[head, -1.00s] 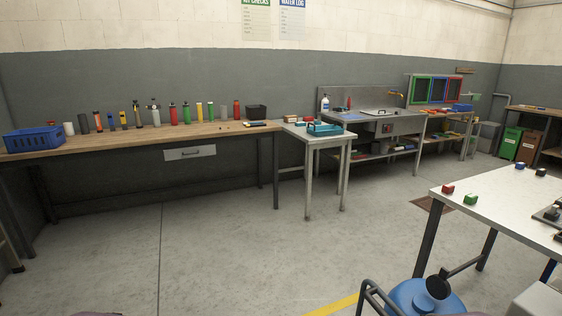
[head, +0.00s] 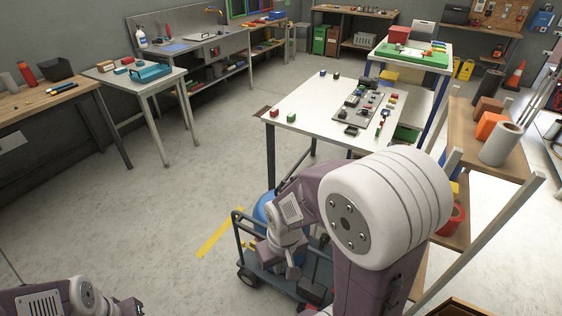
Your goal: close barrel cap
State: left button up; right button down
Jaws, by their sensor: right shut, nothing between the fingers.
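A blue barrel (head: 262,212) stands on a cart below the white table, mostly covered by my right arm. Its cap cannot be made out behind the arm. My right gripper (head: 293,273) points down over the cart, beside the barrel in the picture. It is shut and empty. I cannot tell whether it touches anything. My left gripper (head: 131,306) shows only in part at the bottom left edge, well away from the barrel, and its jaws are not clear.
The cart (head: 248,262) has a grey rail and dark wheels. A white table (head: 300,100) with small parts stands behind it. A wooden shelf (head: 480,140) with rolls stands at the right. The floor (head: 150,215) at the left is clear.

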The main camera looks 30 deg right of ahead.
aim_at(283, 184)
jog(key=l+z, duration=0.1)
jog(key=z, duration=0.35)
jog(key=l+z, duration=0.1)
jog(key=z, duration=0.4)
jog(key=i+j+u, duration=0.25)
jog(key=i+j, duration=0.4)
jog(key=i, duration=0.45)
